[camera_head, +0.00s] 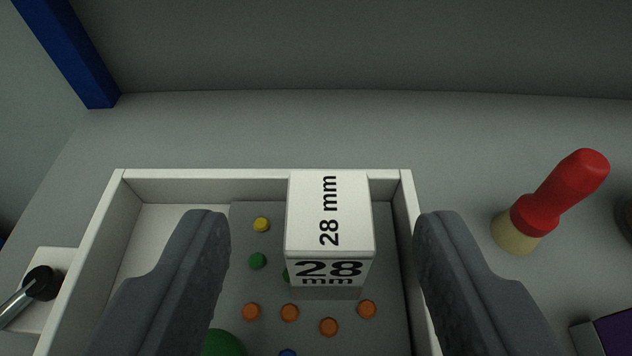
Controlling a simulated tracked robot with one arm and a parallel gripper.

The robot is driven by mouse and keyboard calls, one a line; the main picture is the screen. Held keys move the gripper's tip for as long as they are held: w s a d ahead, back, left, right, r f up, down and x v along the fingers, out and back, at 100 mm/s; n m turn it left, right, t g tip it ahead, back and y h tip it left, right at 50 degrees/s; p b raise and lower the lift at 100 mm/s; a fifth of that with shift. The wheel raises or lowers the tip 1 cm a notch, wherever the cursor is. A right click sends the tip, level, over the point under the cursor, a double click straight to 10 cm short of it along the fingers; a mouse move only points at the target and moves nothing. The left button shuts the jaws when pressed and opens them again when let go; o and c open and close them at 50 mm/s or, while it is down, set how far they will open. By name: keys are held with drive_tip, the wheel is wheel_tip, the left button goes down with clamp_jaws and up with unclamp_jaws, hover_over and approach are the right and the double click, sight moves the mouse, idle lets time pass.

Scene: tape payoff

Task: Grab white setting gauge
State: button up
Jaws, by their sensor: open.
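The white setting gauge (329,220) is a block marked "28 mm" on its top and front faces. It stands in the white tray (205,174), near the tray's back wall and right side. My gripper (322,226) is open, with one grey finger to the left of the gauge and one to the right. Gaps show between the gauge and both fingers, with the wider gap on the left. The right finger overlaps the tray's right wall in the picture. I cannot tell how high the fingertips are above the tray.
Several orange pegs (289,313), a yellow peg (261,225) and green pieces (257,261) lie in the tray. A red-handled brush (560,192) stands at right. A black-knobbed lever (40,283) is at left, a purple-faced box (612,333) at lower right. A blue post (75,55) rises at back left.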

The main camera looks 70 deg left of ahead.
drive_tip(key=shift+x, duration=1)
clamp_jaws()
drive_tip(key=shift+r, duration=0.1)
